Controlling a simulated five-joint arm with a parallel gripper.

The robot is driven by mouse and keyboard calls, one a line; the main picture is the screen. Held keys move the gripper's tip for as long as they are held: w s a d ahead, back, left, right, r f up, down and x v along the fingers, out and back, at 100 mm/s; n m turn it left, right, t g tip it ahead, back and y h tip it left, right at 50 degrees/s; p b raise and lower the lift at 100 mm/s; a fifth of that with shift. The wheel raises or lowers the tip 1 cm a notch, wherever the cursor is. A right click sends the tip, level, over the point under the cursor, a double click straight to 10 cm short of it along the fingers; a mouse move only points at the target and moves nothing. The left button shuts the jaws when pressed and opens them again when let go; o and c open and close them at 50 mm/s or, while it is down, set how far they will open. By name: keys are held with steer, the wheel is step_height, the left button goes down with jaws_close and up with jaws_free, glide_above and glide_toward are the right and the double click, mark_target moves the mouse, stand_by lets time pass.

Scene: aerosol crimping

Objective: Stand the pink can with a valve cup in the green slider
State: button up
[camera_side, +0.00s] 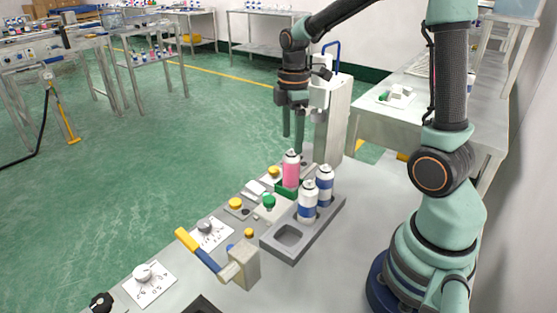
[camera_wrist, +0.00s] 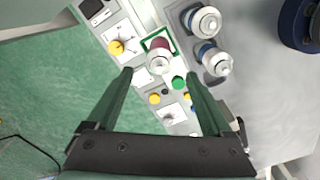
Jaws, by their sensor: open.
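The pink can (camera_side: 291,170) has a white top and stands upright in the green slider (camera_side: 286,188), which shows as a green frame around its foot. In the wrist view the pink can (camera_wrist: 159,58) is seen from above, inside the green slider's rim (camera_wrist: 146,42). The valve cup on its top is too small to make out. My gripper (camera_side: 294,145) is above and just beyond the can in the side view, apart from it. In the wrist view my gripper (camera_wrist: 160,76) has its two fingers wide apart with nothing between them.
A grey tray (camera_side: 291,254) holds two blue-and-white cans (camera_side: 308,202) (camera_side: 325,186), and its front pocket is empty. A lever with a yellow handle (camera_side: 188,240), dials and coloured buttons line the bench. A white machine column (camera_side: 333,120) stands behind my gripper.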

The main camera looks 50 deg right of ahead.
steer(key=shift+r, duration=0.85)
steer(key=shift+a+r, duration=0.15)
steer(key=shift+r, duration=0.2)
steer(key=s+a+r+m+t, duration=0.5)
steer(key=a+m, duration=0.4)
steer(key=m, duration=0.2)
steer(key=shift+s+a+r+t, duration=0.3)
steer(key=shift+s+r, duration=0.15)
steer(key=shift+s, duration=0.8)
